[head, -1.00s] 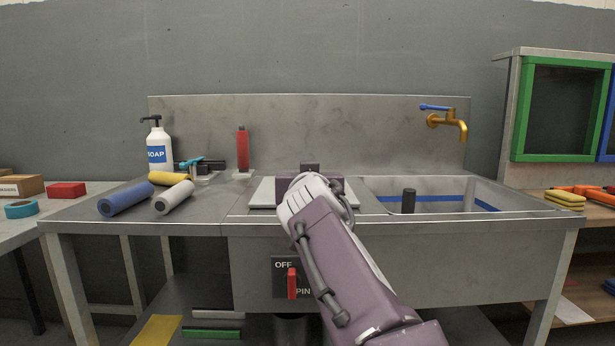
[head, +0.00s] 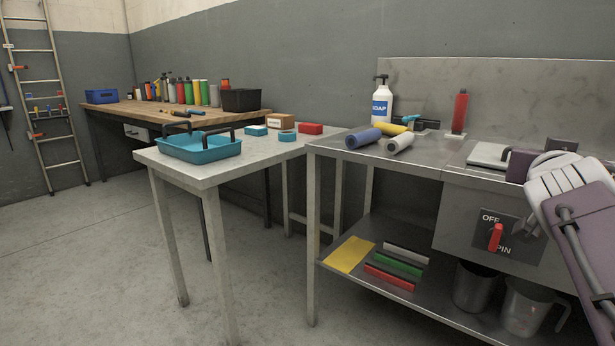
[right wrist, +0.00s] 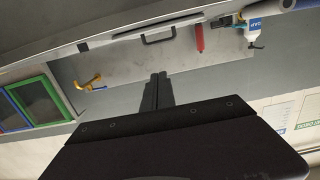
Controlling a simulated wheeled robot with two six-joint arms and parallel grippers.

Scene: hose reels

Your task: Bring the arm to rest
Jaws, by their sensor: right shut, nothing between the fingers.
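My right arm (head: 585,215), purple and grey, comes in at the right edge of the head view, in front of the steel sink bench. It reaches up past the bench's front, and its fingertips are not clear there. In the right wrist view my right gripper (right wrist: 158,90) shows its two dark fingers together, shut and empty. They point toward the grey wall and the bench's backsplash, with nothing touching them. My left gripper is in neither view.
The steel bench (head: 425,166) holds a soap bottle (head: 382,105), a red bottle (head: 460,112) and several rolls. A red switch (head: 495,238) is on its front. A grey table (head: 190,170) with a blue tray (head: 200,148) stands left. Floor (head: 90,270) is clear at left.

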